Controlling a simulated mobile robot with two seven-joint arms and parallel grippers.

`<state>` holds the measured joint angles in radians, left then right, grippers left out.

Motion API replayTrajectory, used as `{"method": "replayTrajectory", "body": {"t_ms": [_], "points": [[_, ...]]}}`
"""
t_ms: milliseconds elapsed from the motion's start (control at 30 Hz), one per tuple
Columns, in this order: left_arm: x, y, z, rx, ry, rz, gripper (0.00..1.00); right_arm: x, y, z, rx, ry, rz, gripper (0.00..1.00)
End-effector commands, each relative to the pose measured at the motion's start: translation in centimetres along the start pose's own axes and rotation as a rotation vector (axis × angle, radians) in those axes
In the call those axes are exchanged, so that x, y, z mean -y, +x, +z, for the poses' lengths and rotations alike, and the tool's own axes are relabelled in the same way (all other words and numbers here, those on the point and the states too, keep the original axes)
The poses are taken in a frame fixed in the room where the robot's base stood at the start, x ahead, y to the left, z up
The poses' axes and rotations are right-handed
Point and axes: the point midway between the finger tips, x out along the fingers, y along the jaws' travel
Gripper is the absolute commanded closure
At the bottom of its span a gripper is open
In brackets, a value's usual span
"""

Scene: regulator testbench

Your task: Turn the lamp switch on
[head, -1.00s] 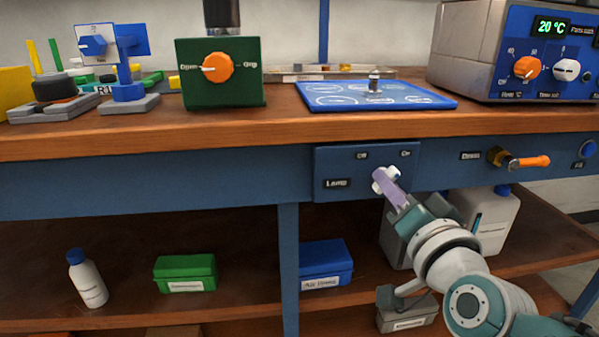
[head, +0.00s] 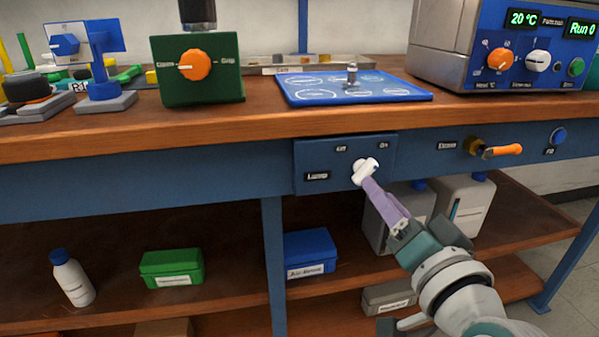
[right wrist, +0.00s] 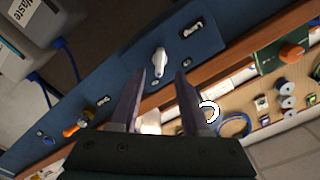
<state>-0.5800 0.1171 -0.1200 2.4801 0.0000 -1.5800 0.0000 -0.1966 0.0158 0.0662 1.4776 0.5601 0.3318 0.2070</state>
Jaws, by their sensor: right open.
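The lamp switch is a white knob (head: 364,171) on a blue panel (head: 318,158) under the bench top, right of the "Lamp" label and below the "Off" and "On" labels. In the head view its bar leans up and to the right; I cannot tell which end is its pointer. My right gripper (head: 370,186) comes from the lower right, fingertips at the knob. In the right wrist view the fingers are open and apart, with the knob (right wrist: 159,62) in line with the gap, around the tips; contact is unclear. My left gripper is not in view.
The wooden bench top (head: 200,138) overhangs just above the panel. An orange-handled drain valve (head: 500,150) and a blue button (head: 558,137) sit to the right. Grey containers (head: 465,205) stand below, behind my right arm. The blue bench leg (head: 274,260) is lower left of the switch.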

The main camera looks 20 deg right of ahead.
Motion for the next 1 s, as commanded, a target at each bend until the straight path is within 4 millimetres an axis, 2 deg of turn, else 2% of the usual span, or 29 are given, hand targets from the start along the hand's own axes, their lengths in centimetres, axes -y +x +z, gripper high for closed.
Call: {"method": "replayTrajectory", "body": {"t_ms": [100, 267, 800, 900, 967, 1000], "points": [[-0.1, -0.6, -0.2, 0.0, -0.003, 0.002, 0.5, 0.0, -2.2, -0.1, 0.003, 0.001, 0.003, 0.54], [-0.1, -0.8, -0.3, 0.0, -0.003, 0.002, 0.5, 0.0, -3.9, 0.0, 0.002, 0.001, 0.001, 0.54], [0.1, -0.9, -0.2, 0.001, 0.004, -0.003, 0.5, 0.1, -4.2, -0.1, 0.001, 0.0, -0.001, 0.54], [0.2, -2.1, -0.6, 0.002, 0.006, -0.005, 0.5, 1.4, -4.2, -0.5, 0.041, -0.016, -0.011, 0.54], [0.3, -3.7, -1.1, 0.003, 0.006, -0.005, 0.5, 3.2, -4.2, -1.0, 0.102, -0.044, -0.024, 0.54], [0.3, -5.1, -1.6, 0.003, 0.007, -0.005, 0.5, 4.8, -4.4, -1.3, 0.16, -0.073, -0.037, 0.54]]}}
